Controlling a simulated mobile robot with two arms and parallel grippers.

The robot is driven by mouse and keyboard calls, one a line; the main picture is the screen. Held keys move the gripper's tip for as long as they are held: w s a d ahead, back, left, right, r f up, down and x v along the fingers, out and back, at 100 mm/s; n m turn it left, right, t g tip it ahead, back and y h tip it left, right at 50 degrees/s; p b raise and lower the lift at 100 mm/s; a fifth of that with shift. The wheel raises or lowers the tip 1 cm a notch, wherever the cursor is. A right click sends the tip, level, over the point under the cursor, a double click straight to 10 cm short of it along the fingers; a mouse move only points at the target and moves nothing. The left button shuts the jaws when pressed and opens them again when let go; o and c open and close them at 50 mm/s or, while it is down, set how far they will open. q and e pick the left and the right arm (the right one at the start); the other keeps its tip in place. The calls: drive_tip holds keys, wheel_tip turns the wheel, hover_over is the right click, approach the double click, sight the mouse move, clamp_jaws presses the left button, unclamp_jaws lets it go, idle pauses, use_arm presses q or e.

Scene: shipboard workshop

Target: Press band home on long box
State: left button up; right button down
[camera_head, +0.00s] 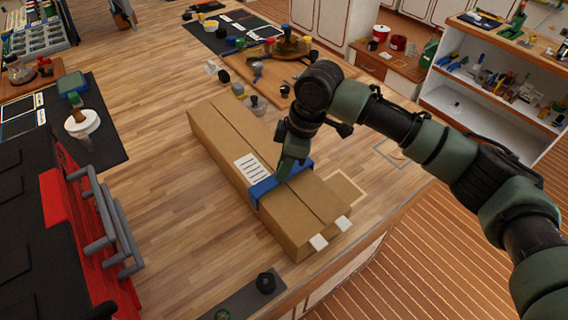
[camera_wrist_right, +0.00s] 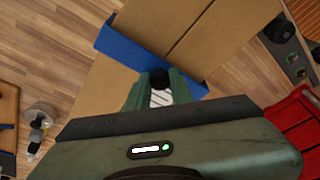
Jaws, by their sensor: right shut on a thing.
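The long brown cardboard box (camera_head: 225,135) lies on the wooden workbench, running from upper left to lower right. A blue band (camera_head: 265,190) wraps across it beyond the middle, near the end with two white tabs, next to a white printed label (camera_head: 250,167). My right gripper (camera_head: 288,172) is down at the band on the box's top and is shut on it. In the right wrist view the fingers (camera_wrist_right: 160,80) meet at the blue band (camera_wrist_right: 130,48), which crosses the box (camera_wrist_right: 175,25). The fingers hide part of the band. My left gripper is not in view.
A red case with grey handles (camera_head: 105,220) stands at the left. A dark mat (camera_head: 95,120) holds a white round dish (camera_head: 82,122). Boards with tools and jars lie behind the box. Bare bench lies left of the box; the bench edge is at lower right.

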drive_tip(key=shift+f, duration=0.55)
idle(0.4)
drive_tip(key=c, duration=0.7)
unclamp_jaws()
wheel_tip(320, 180, up, 6)
drive_tip(key=p, duration=0.7)
